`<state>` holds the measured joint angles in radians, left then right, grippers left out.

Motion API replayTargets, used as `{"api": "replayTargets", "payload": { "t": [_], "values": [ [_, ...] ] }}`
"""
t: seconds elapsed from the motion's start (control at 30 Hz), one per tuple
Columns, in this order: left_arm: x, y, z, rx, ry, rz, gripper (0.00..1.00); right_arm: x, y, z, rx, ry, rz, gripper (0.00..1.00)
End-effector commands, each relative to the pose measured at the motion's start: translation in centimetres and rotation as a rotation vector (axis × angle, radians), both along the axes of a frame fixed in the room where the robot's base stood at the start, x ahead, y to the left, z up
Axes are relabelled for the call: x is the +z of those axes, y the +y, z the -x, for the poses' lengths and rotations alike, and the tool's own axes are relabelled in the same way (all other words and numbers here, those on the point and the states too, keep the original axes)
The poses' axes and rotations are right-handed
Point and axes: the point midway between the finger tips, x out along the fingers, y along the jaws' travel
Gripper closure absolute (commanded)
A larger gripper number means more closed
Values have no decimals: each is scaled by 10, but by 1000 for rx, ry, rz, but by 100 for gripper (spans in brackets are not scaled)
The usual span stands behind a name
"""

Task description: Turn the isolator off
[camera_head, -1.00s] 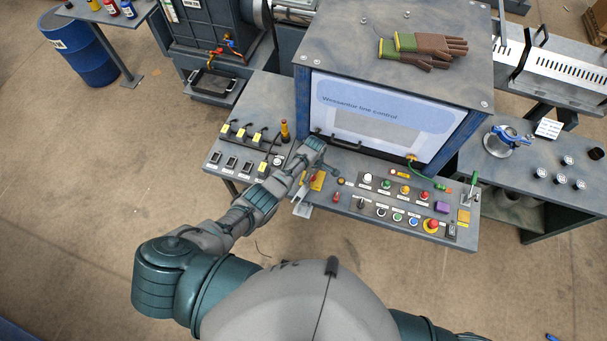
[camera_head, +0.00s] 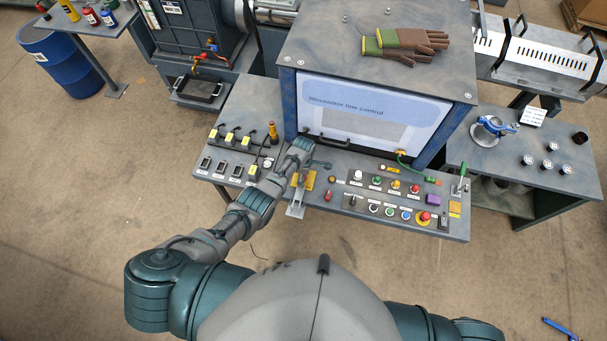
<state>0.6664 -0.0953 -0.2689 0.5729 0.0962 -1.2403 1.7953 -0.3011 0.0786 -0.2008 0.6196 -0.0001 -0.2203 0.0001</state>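My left arm reaches in from the left over the control desk, and my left gripper (camera_head: 308,165) is at the desk's middle, below the line control screen. It is small and partly covered by my own wrist, so its opening is not clear. Just below it is a yellow plate (camera_head: 309,181), partly hidden, which may belong to the isolator. A pale grey piece (camera_head: 296,207) sticks out over the desk's front edge there; I cannot tell whether it is a lever. No isolator label is readable. My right gripper is out of view.
Right of the plate are a small red piece (camera_head: 328,195), a panel of coloured buttons (camera_head: 396,184) and a red emergency stop (camera_head: 425,216). Several black switches (camera_head: 221,167) lie to the left. The control cabinet (camera_head: 375,75) stands behind, with gloves (camera_head: 405,45) on top.

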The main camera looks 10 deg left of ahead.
Motion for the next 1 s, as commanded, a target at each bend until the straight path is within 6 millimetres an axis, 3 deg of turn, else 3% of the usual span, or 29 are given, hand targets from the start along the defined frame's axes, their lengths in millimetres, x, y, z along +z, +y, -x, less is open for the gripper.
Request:
{"api": "replayTargets", "payload": {
  "t": [0.03, 0.07, 0.13, 0.63, 0.77, 1.0],
  "values": [
    [1, 0, -2, 3, -5, 1, 80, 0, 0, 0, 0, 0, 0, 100],
    [1, 0, -2, 3, -5, 1, 15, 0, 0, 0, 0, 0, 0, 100],
    [1, 0, -2, 3, -5, 1, 0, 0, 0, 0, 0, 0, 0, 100],
    [9, -1, -1, 1, -4, 2, 0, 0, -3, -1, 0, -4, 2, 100],
    [25, -1, -1, 1, -4, 3, 0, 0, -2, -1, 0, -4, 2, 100],
    [77, -1, -3, 1, -7, 3, 0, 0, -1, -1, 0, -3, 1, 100]
  ]
}}
